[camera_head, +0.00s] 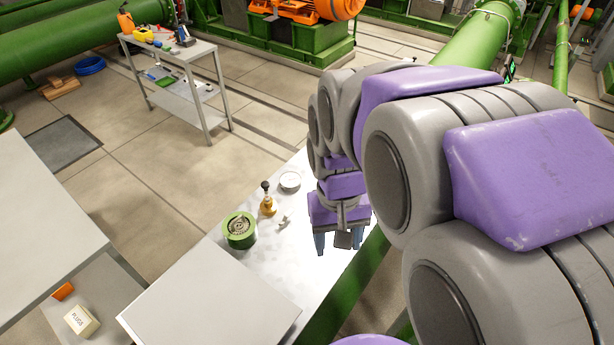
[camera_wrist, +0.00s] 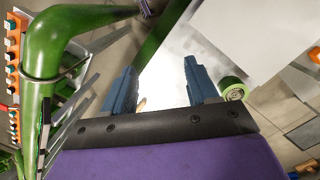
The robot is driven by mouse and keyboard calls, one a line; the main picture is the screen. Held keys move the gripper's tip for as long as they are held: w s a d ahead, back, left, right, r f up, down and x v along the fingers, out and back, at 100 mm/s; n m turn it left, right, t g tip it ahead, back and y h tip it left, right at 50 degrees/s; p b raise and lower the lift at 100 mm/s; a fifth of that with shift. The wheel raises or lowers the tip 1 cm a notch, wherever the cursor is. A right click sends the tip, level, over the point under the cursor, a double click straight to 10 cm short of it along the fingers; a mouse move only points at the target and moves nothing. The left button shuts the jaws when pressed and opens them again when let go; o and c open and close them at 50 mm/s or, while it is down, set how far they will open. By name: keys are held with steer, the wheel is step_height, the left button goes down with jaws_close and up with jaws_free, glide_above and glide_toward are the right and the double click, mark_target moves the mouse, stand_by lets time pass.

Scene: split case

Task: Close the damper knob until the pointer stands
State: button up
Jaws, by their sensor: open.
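A brass fitting with a dark round knob on its stem (camera_head: 267,203) stands upright on the white bench top. A green round housing with a grey top (camera_head: 239,230) stands beside it, and it also shows in the wrist view (camera_wrist: 232,88). I cannot tell which of them bears the damper knob, and no pointer can be made out. My gripper (camera_head: 339,243) is over the bench, right of these parts and apart from them. In the wrist view my gripper (camera_wrist: 160,72) has its blue fingers wide apart, with nothing held. A small tan part shows low beside the left finger.
A round pale dish (camera_head: 290,182) and a small pale fitting (camera_head: 285,218) are on the bench near the brass fitting. A grey panel (camera_head: 215,300) lies in front of the green housing. A tool cart (camera_head: 185,80) stands far back. The bench is bare beneath my gripper.

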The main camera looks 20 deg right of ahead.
steer(key=w+d+f+m, duration=0.1)
steer(key=w+d+f, duration=0.25)
steer(key=w, duration=0.85)
steer(key=w+d+f+m+t+b, duration=0.15)
steer(key=w+f, duration=0.25)
steer(key=w, duration=0.8)
steer(key=w+d+f+m, duration=0.1)
steer(key=w+d+f, duration=0.3)
steer(key=w, duration=0.8)
steer(key=shift+n, duration=0.25)
steer(key=f+b, duration=0.1)
steer(key=f, duration=0.7)
steer(key=f+b, duration=0.2)
steer(key=f, duration=0.7)
steer(key=shift+s+f, duration=0.2)
steer(key=shift+f, duration=0.1)
steer(key=c, duration=1.1)
